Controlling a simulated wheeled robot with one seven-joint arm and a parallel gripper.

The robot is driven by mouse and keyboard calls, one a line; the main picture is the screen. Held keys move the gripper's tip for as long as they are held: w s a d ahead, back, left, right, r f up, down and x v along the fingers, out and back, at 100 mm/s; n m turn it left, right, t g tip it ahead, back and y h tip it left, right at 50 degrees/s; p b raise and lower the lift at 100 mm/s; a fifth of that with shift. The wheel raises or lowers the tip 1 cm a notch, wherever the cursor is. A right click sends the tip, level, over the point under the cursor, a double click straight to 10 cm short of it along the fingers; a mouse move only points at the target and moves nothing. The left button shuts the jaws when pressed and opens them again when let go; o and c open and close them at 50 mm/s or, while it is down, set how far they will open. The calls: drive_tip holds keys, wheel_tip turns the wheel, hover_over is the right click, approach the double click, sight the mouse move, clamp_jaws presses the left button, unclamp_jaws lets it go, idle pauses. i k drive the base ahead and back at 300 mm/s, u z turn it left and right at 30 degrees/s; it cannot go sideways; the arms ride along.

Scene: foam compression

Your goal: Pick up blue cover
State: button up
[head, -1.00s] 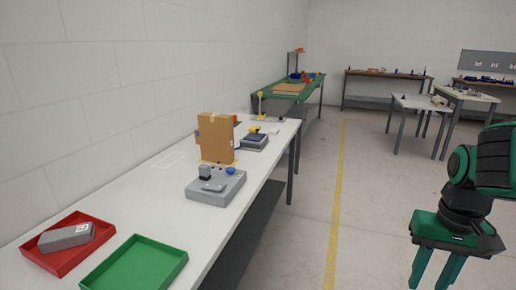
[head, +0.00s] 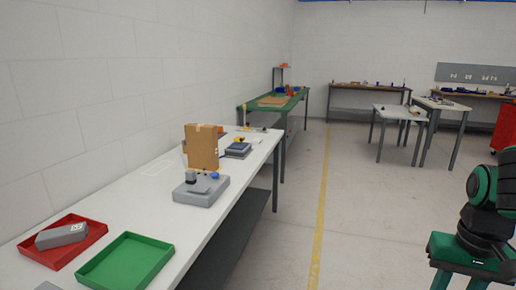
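No part can be clearly told as the blue cover. A small rounded blue piece (head: 215,175) sits on the grey fixture (head: 202,192) on the long white table; I cannot tell whether it is the cover. Small blue items (head: 458,90) also lie on the back right table, too far to make out. My gripper (head: 459,284) hangs at the lower right over the floor, well away from the white table. Its two green fingers are apart with nothing seen between them. The fingertips are cut off by the picture's bottom edge.
The white table (head: 115,213) runs along the left wall. It holds a red tray (head: 88,244) with a grey block (head: 62,235), an empty green tray (head: 128,262) and a cardboard box (head: 202,148). A green table (head: 290,103) stands beyond. The floor (head: 370,215) is open.

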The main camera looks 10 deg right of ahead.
sight(238, 146)
drive_tip(key=z, duration=0.45)
drive_tip(key=i, duration=1.1)
drive_tip(key=z, duration=0.5)
drive_tip(key=i, duration=1.15)
drive_tip(key=u, duration=0.8)
drive_tip(key=i, duration=1.15)
drive_tip(key=u, duration=0.6)
